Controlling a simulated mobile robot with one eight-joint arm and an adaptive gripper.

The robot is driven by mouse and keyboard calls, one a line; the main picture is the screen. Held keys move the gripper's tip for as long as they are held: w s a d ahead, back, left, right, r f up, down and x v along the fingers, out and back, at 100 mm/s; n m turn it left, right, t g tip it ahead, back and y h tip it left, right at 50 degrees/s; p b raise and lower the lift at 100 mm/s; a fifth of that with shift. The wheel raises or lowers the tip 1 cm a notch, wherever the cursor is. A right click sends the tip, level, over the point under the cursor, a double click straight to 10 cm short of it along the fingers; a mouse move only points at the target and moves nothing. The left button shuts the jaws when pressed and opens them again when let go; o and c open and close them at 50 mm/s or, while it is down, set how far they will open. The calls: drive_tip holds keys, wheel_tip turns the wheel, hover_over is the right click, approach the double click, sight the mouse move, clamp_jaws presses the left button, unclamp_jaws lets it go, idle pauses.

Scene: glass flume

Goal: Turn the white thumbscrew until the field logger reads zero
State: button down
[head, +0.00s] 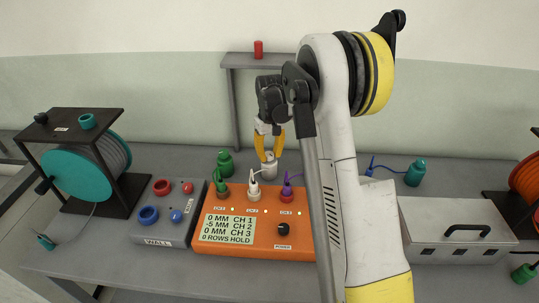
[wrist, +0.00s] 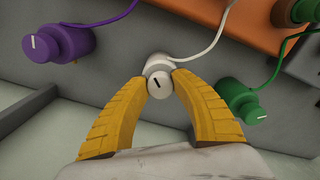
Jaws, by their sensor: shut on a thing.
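The white thumbscrew (head: 268,169) stands on the grey table behind the orange field logger (head: 205,247). The logger's display (head: 228,229) reads 0 MM CH 1, -5 MM CH 2, 0 MM CH 3 and 0 ROWS HOLD. A white plug (head: 254,190) sits in the logger's top.
A green thumbscrew (head: 226,164) stands left of the white one; a purple one (wrist: 58,45) shows in the wrist view. A grey WALL box (head: 165,226), a teal cable reel (head: 78,176) and a metal case (head: 455,235) are on the table. A red object (head: 258,49) stands on a shelf.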

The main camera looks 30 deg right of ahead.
sight(269, 155)
drive_tip(key=c, duration=1)
unclamp_jaws()
drive_tip(key=shift+c, duration=0.2)
wheel_tip(269, 155, up, 12)
drive_tip(key=shift+a, duration=0.1)
drive_tip(key=s+a+r+t, duration=0.2)
drive_tip(key=s+a+r, duration=0.4)
drive_tip(key=s+a, duration=0.1)
drive_tip(key=s+a+f+t, duration=0.1)
drive_tip(key=s+a, duration=0.4)
drive_tip(key=s, duration=0.5)
drive_tip(key=s+a+f+t, duration=0.2)
drive_tip(key=s+a+t, duration=0.2)
drive_tip(key=s, duration=0.6)
drive_tip(key=shift+a+n, duration=0.4)
drive_tip(key=shift+a, duration=0.65)
